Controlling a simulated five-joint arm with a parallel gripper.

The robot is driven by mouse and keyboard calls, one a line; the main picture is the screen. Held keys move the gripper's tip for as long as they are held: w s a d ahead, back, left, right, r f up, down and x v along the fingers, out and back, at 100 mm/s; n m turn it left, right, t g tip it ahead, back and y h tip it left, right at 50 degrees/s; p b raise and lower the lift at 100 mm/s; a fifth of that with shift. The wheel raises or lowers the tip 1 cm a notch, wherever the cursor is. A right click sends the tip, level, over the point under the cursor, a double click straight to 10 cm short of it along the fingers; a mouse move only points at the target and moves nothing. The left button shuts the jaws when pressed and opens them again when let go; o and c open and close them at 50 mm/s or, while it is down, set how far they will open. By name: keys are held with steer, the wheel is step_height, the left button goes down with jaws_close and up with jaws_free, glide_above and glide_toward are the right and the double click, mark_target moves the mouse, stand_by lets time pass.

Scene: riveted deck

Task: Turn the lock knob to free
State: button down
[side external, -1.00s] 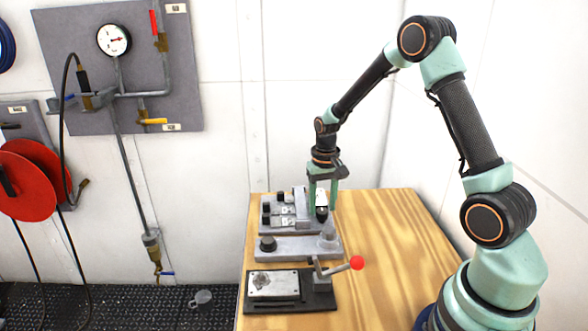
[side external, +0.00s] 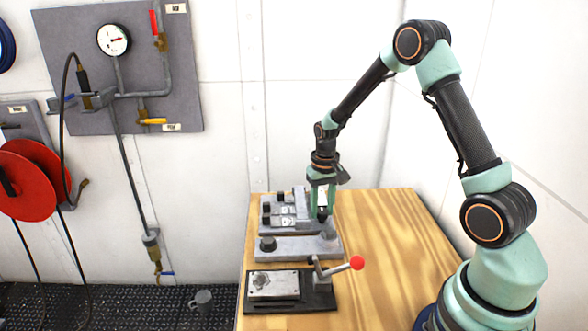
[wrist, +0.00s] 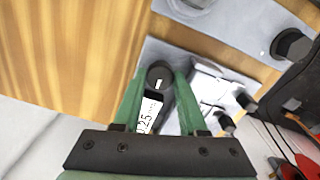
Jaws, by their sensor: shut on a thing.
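The lock knob (wrist: 159,74) is a dark round part with a small white mark, seen between my fingertips in the wrist view. A white label with dark digits (wrist: 150,112) lies on a dark body just below it in that view. My gripper (side external: 322,207) is shut on the knob, with one green finger on each side. In the side view the fingers hide most of it, and only a white and dark strip shows between them. I cannot read which way the knob's mark points relative to any scale.
A grey unit with several black buttons (side external: 267,209) stands left of my gripper. In front are a grey block with a black knob (side external: 268,244) and a black base with a red-balled lever (side external: 357,263). The wooden bench (side external: 395,250) is clear to the right. A mug (side external: 203,301) is on the floor.

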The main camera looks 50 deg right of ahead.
steer(key=n, duration=0.4)
steer(key=shift+n, duration=0.3)
steer(key=n, duration=0.4)
steer(key=shift+n, duration=0.3)
steer(key=n, duration=0.4)
steer(key=shift+n, duration=2)
steer(key=shift+r, duration=0.1)
steer(key=c, duration=0.7)
jaws_free()
steer(key=shift+c, duration=0.2)
